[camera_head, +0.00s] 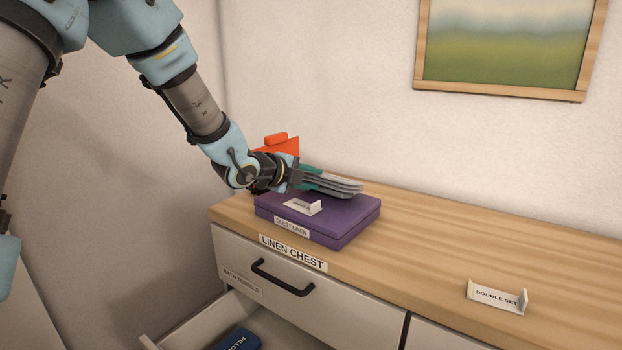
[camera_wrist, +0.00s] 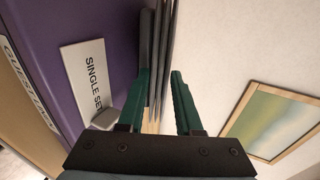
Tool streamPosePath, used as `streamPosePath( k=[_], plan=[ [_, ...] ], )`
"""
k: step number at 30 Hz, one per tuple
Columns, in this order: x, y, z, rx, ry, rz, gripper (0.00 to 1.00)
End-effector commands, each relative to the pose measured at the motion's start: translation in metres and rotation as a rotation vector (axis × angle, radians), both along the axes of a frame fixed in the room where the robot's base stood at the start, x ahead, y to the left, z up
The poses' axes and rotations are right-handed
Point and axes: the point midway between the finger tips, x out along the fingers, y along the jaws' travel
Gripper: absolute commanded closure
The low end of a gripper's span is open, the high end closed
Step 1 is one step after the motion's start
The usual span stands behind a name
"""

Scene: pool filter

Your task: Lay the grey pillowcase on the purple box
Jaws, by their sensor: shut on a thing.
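The grey pillowcase (camera_head: 340,188) is a flat, folded stack of layers over the right rear of the purple box (camera_head: 338,224). My gripper (camera_head: 312,180) reaches in from the left and is shut on its near end. In the wrist view the pillowcase (camera_wrist: 157,55) shows edge-on between the green fingers of my gripper (camera_wrist: 163,75), with the purple box (camera_wrist: 110,25) close along its left. I cannot tell whether its underside touches the lid. The box is closed, labelled "GUEST LINEN", and stands on the linen chest (camera_head: 430,240).
A "SINGLE SET" card (camera_wrist: 88,78) stands on the box lid, also seen in the head view (camera_head: 303,206). An orange object (camera_head: 280,145) is behind my wrist. A "DOUBLE SET" card (camera_head: 497,296) stands at right. An open drawer (camera_head: 185,325) below holds a blue item (camera_head: 237,340).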

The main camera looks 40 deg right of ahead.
Motion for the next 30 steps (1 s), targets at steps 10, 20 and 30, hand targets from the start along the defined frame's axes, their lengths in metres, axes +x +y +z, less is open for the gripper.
streamPosePath(
  k=[10,20,30],
  plan=[
    [0.0000,-0.0001,0.0009,-0.001,0.000,0.000,0.40],
    [0.0000,0.0002,0.0004,0.000,0.000,0.000,0.23],
    [0.0000,0.0001,0.0006,0.000,0.000,0.000,0.00]
  ],
)
